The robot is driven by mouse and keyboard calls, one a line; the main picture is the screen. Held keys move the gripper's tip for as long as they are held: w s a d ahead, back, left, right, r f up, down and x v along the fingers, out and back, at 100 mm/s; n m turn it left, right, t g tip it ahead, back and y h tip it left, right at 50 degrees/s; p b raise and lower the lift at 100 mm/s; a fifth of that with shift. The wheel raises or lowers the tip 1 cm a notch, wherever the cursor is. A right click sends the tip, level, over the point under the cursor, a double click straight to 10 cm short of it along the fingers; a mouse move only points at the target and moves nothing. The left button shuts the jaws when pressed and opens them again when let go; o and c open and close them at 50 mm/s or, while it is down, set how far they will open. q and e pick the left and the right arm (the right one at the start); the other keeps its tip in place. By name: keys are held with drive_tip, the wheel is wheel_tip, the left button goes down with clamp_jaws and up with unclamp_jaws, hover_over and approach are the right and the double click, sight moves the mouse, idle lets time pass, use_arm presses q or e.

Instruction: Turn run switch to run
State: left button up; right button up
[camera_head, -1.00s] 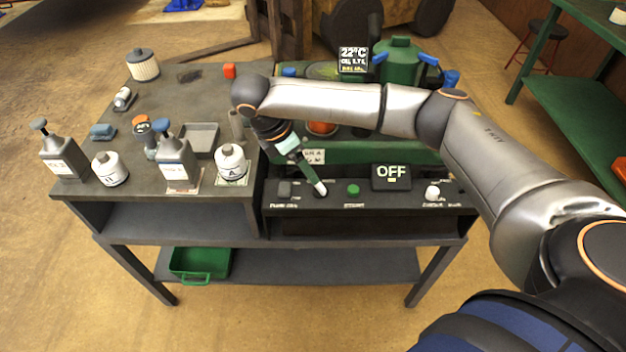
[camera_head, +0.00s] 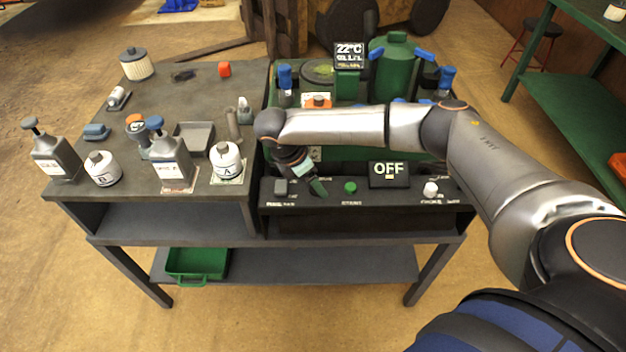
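My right arm reaches in from the right over the control panel (camera_head: 330,219) on the front of the machine. The fingers look dark and close together. What lies under their tips is hidden. A white knob (camera_head: 430,189) sits at the panel's right end. The small labels are too blurred to tell which control is the run switch. A display (camera_head: 388,175) reads OFF. My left gripper is not in view.
A second display (camera_head: 348,56) reads 22°C. Bottles, including a white one marked A (camera_head: 226,162), and a grey tray (camera_head: 194,138) stand on the bench to the left. A green bin (camera_head: 196,263) is on the lower shelf. A green tank (camera_head: 391,67) stands behind my arm.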

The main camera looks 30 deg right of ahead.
clamp_jaws()
idle(0.3)
